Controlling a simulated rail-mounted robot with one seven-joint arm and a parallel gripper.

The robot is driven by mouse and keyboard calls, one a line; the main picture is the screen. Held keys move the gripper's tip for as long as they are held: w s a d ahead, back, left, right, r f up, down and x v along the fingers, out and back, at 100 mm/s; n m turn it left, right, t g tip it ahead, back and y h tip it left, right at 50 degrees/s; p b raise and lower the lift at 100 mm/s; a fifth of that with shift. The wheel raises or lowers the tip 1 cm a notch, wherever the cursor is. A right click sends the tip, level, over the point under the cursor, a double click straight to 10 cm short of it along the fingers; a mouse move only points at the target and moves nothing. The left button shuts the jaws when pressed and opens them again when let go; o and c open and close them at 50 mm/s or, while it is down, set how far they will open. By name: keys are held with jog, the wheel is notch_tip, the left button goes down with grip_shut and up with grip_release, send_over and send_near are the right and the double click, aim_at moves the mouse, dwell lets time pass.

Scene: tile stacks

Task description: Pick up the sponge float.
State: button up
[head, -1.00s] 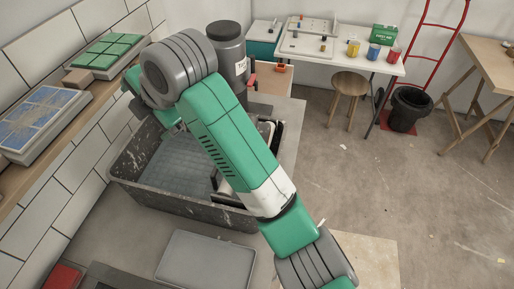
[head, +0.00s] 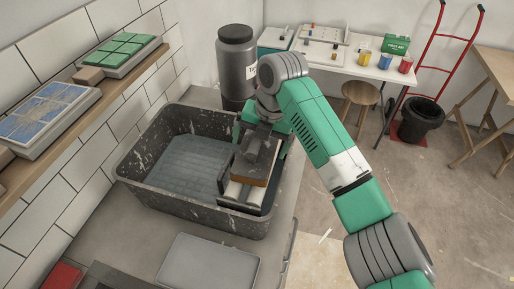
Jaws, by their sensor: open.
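The sponge float (head: 252,178) looks like a dark grey block with a brown lower edge. It lies at the right end of the black wash tub (head: 143,187), over the white rollers (head: 233,190). My gripper (head: 262,140) is open and sits at the far, upper side of the float, pointing down toward it. The fingertips blend into the dark float, so I cannot tell whether they touch it or stand around its handle.
Shallow water fills the tub's left part. A grey lidded container (head: 237,65) stands behind the tub. A grey tray (head: 208,262) lies in front. A shelf (head: 110,82) with tile stacks runs along the left wall.

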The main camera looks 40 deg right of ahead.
jog(key=shift+w+a+f, duration=0.1)
jog(key=shift+w+f, duration=0.05)
jog(key=shift+f, duration=0.65)
jog(key=c, duration=1)
jog(key=shift+c, duration=0.2)
jog(key=shift+r, duration=0.1)
jog(key=r, duration=0.2)
jog(key=r+b, duration=0.1)
jog(key=shift+s+a+r, duration=0.2)
jog(key=shift+a, duration=0.05)
jog(key=s+a+r, duration=0.1)
jog(key=s+a, duration=0.9)
jog(key=s, duration=0.2)
jog(key=shift+r, duration=0.25)
